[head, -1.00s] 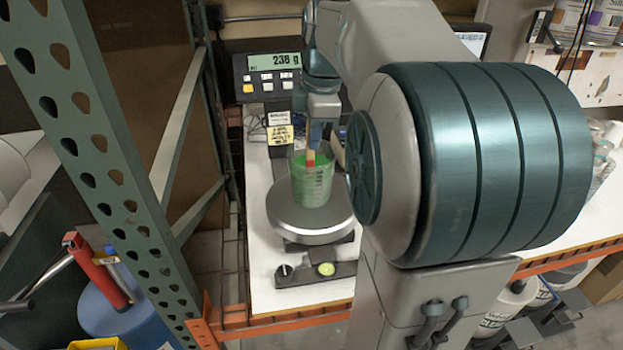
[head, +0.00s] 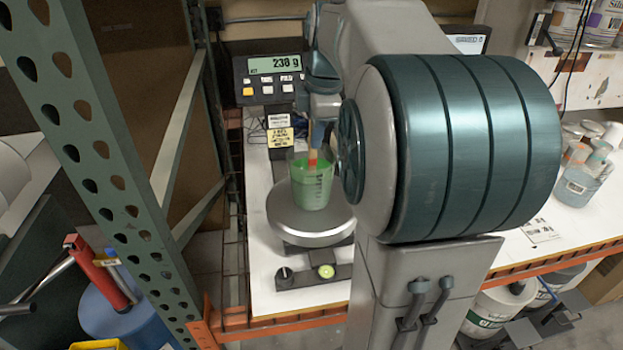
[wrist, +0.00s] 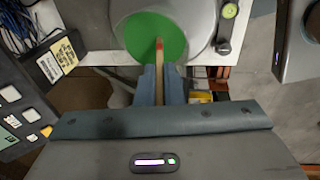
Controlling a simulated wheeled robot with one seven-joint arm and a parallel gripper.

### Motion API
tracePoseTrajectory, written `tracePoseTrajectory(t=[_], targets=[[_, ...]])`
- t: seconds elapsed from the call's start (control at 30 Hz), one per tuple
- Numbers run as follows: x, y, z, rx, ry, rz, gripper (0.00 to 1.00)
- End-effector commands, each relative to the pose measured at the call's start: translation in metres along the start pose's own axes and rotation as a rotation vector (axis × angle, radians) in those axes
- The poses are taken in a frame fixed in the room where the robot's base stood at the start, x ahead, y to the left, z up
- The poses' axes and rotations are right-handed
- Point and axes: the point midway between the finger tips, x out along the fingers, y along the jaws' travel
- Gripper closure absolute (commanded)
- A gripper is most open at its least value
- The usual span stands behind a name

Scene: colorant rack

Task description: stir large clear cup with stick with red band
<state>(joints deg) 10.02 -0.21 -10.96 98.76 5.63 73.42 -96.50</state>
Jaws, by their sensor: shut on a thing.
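The large clear cup (head: 312,190) holds green liquid and stands on the round scale pan (head: 283,222). In the wrist view the green liquid (wrist: 140,38) shows from above. My gripper (wrist: 161,82) is shut on the wooden stick (wrist: 160,50), which also shows in the head view (head: 313,157) with its red band. The stick points down into the cup, and its lower end is hidden by the liquid. In the head view my gripper is above the cup, partly hidden by my arm.
The scale display (head: 275,66) behind the cup appears to read 230 g. A green upright post (head: 90,150) stands at left. A clear container (head: 578,180) sits at the right of the white table, near a paper label (head: 540,230).

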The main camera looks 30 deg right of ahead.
Motion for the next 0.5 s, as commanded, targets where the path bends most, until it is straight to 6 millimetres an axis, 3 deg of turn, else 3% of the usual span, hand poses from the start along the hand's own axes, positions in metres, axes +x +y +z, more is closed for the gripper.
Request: tracePoseTrajectory(t=[0.5], targets=[[-0.041,0.001,-0.003,0.0,0.0,0.001,1.0]])
